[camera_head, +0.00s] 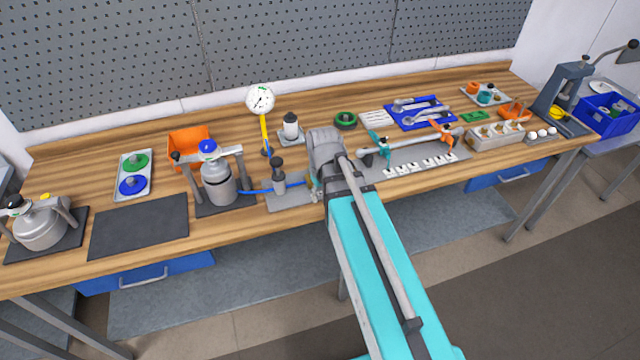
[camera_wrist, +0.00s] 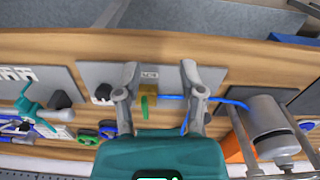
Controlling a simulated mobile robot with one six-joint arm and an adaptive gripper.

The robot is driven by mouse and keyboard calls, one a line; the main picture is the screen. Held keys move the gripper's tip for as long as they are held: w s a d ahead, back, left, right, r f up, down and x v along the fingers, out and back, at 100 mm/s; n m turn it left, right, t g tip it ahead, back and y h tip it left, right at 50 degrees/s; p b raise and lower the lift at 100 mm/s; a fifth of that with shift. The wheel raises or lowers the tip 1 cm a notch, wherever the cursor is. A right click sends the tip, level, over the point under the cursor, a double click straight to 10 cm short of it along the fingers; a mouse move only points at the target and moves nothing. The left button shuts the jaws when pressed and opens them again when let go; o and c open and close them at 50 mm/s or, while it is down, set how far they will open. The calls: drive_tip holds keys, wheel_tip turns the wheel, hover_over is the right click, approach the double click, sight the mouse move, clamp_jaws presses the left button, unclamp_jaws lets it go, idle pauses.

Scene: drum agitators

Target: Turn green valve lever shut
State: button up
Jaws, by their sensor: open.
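The green valve lever (camera_wrist: 145,108) shows in the wrist view, pointing down the picture from a small brass valve body (camera_wrist: 148,91). The valve sits on a grey plate (camera_wrist: 98,72), and a blue hose (camera_wrist: 172,97) runs right from it. My gripper (camera_wrist: 160,68) is open, one finger on each side of the valve in the picture. The lever appears between the fingers, nearer the left one, with no clear contact. How high the fingertips are above the plate is hard to tell. In the head view my arm largely hides the valve, while the plate (camera_head: 291,200) shows beside it.
The hose leads to a steel vessel (camera_head: 218,185) under a frame; the vessel also shows in the wrist view (camera_wrist: 265,118). A black-knobbed post (camera_head: 278,176) stands left of my gripper. A pressure gauge (camera_head: 261,98) stands behind. A clamp rail plate (camera_head: 410,165) lies to the right.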

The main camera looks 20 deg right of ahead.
drive_tip(key=shift+s+a+f+m+b, duration=0.1)
drive_tip(key=shift+s+f+m+b, duration=0.2)
drive_tip(key=shift+s, duration=0.45)
drive_tip(key=shift+s+f+m+b, duration=0.25)
drive_tip(key=shift+s+f+m, duration=0.1)
drive_tip(key=shift+s, duration=0.45)
drive_tip(key=shift+s+a+f+m+b, duration=0.1)
drive_tip(key=shift+s+f+m+b, duration=0.2)
drive_tip(key=shift+s, duration=0.45)
